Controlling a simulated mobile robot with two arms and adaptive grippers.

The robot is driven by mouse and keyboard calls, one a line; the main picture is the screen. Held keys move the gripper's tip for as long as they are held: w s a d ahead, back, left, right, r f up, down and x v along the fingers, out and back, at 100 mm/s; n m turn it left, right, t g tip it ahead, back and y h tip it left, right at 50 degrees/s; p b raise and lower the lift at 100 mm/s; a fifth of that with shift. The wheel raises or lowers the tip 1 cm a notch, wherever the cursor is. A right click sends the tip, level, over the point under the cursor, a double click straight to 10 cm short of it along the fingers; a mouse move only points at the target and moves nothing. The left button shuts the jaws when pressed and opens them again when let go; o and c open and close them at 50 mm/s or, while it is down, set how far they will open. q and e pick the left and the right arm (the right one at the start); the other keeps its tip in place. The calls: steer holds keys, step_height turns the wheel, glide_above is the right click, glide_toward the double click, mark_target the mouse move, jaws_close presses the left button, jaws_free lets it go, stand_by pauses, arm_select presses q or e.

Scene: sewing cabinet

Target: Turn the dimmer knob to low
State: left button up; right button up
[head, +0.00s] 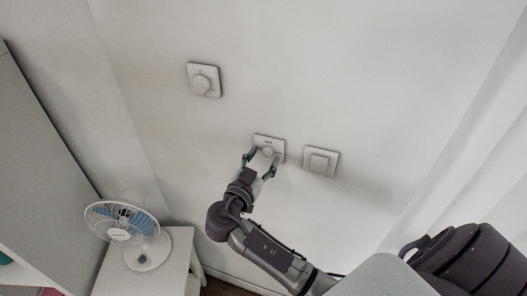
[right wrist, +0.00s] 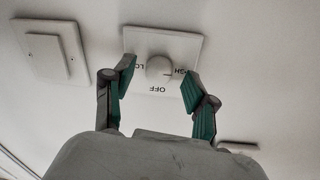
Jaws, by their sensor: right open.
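The dimmer knob (head: 268,151) is a small round white knob on a square white wall plate (head: 262,139). In the right wrist view the knob (right wrist: 159,69) stands at the middle of its plate (right wrist: 187,42), with OFF below it, partly covered lettering that starts LO at left and ends GH at right. Which way the knob points is hard to tell. My right gripper (head: 260,159) is open, its two green-padded fingers at either side of the knob, with gaps between pads and knob in the right wrist view (right wrist: 158,74). My left gripper is not in view.
A rocker-like switch (head: 320,161) is on the wall just right of the dimmer. A fan (head: 121,221) stands on a white table (head: 181,244) at lower left. A white curtain (head: 468,130) hangs at right.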

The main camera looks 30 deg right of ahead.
steer(key=shift+w+d, duration=0.15)
steer(key=shift+d, duration=0.1)
